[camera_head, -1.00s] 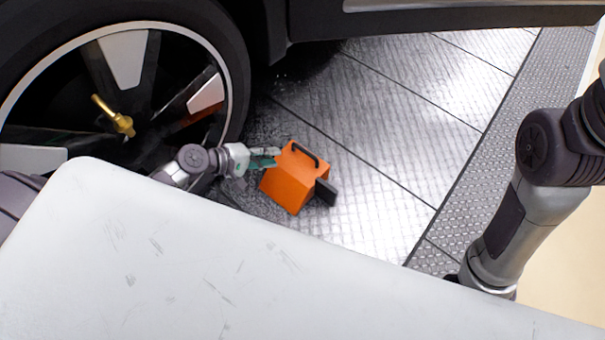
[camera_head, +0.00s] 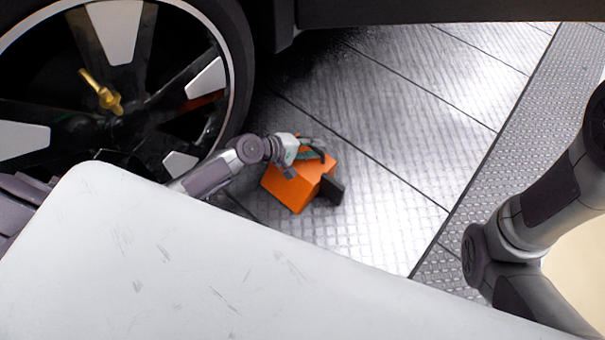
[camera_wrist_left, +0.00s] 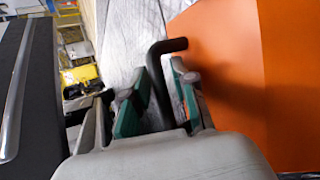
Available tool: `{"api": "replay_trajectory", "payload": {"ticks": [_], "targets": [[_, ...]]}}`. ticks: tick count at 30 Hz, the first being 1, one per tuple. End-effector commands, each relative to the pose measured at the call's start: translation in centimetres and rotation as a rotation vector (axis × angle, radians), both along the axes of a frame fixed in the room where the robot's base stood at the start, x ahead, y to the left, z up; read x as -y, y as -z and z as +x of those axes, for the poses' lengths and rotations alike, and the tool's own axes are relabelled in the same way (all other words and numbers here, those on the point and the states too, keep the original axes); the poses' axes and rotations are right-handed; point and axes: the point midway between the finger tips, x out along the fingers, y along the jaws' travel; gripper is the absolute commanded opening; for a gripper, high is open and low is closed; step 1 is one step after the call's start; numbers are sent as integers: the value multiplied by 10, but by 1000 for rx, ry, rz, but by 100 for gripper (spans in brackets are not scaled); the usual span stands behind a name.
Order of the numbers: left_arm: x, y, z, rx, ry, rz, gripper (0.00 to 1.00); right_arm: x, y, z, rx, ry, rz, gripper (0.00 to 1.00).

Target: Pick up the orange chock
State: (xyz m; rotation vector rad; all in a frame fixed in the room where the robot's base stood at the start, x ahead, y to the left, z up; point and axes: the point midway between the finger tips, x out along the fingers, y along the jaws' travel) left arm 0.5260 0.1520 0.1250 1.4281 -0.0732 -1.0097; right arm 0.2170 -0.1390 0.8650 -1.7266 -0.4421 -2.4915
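The orange chock (camera_head: 292,190) stands on the grey floor beside the wheel in the head view. It has a black handle on top and a black block (camera_head: 331,190) at its right side. My left gripper (camera_head: 312,150) is at the top of the chock, by the handle, and partly hides it. In the left wrist view, the orange face (camera_wrist_left: 285,85) fills the right side. The black handle (camera_wrist_left: 158,75) stands between the two green-padded fingers of the left gripper (camera_wrist_left: 160,100), which are apart with gaps around the handle. My right gripper is out of view.
The car wheel (camera_head: 240,75) with a brass-coloured fitting (camera_head: 103,93) is at the left. The car's dark underside edge (camera_head: 430,10) runs along the top. A white surface (camera_head: 150,260) fills the foreground. Floor (camera_head: 400,160) right of the chock is clear.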

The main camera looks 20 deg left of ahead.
Motion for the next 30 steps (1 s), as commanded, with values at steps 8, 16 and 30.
{"api": "replay_trajectory", "payload": {"ticks": [8, 16, 30], "targets": [[3, 2, 2, 0, 1, 1, 27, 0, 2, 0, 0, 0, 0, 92], [3, 2, 2, 0, 1, 1, 0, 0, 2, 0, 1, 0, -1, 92], [3, 0, 3, 2, 0, -1, 0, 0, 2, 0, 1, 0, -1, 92]]}}
